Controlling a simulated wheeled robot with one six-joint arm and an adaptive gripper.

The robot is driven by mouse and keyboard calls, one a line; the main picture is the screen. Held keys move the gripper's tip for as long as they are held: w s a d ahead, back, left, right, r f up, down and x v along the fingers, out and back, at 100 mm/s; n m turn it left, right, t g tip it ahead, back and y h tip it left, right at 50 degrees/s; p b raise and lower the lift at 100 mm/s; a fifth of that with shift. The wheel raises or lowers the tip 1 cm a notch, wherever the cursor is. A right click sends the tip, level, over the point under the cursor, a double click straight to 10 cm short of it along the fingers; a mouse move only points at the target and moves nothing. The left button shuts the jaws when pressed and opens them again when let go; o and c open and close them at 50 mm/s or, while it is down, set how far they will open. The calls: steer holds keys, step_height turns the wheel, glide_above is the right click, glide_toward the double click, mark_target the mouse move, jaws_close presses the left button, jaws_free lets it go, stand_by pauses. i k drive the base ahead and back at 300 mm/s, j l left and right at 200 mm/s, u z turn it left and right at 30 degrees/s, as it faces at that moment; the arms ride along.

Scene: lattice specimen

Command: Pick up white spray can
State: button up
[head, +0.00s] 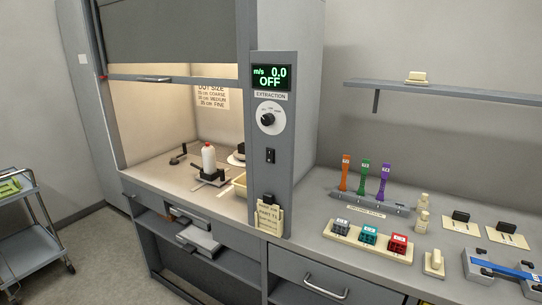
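A white spray can (208,159) with a reddish top stands upright inside the fume hood, left of the control column. It is at or just behind a dark clamp-like fixture (209,176) on the hood floor; I cannot tell whether the fixture touches it. The can's lower part is partly hidden by the fixture. My gripper is not in view.
The hood sash (165,79) is raised above the opening. A grey cart (38,230) stands at left, with bare floor between.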

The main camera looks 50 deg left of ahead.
mark_target(208, 152)
steer(key=j+z, duration=0.15)
steer(key=j, duration=0.55)
steer(key=j+z, duration=0.1)
steer(key=j, duration=0.65)
steer(key=j+z, duration=0.15)
steer(key=j, duration=0.55)
steer(key=k+j+z, duration=0.1)
steer(key=j, duration=0.6)
steer(key=k, duration=0.05)
